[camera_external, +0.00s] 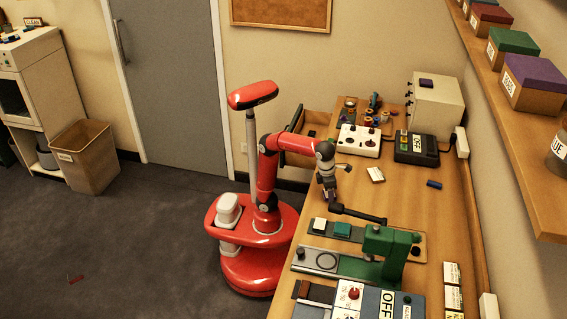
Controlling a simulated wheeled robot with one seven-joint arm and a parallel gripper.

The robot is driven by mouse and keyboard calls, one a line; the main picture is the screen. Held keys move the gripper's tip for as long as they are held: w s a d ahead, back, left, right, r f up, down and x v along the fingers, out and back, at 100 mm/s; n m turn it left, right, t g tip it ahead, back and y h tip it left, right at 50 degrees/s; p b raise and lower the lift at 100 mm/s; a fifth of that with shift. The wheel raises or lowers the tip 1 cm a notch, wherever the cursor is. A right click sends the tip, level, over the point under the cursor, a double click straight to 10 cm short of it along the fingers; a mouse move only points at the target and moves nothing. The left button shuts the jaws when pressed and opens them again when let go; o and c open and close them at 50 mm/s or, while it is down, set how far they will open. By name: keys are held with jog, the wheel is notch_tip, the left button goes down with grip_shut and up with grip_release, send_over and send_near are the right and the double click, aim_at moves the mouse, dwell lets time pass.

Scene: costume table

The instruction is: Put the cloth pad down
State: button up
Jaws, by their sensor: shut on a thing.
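The table (400,205) has bare wood to the right of my gripper.
A dark bar (358,214) lies right beside my gripper. A green press (388,250) stands nearer. A white switch box (359,141) and black device (416,149) stand behind.

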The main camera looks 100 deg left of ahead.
aim_at(326, 194)
jog(key=shift+f, duration=0.1)
jog(key=o, duration=1)
jog(key=shift+o, duration=0.2)
jog(key=r+p, duration=0.1)
jog(key=r, duration=0.1)
jog(key=r+p, duration=0.1)
jog(key=r, duration=0.2)
jog(key=s+r+p, duration=0.1)
jog(key=r, duration=0.1)
jog(key=shift+d+r, duration=0.25)
jog(key=shift+r, duration=0.15)
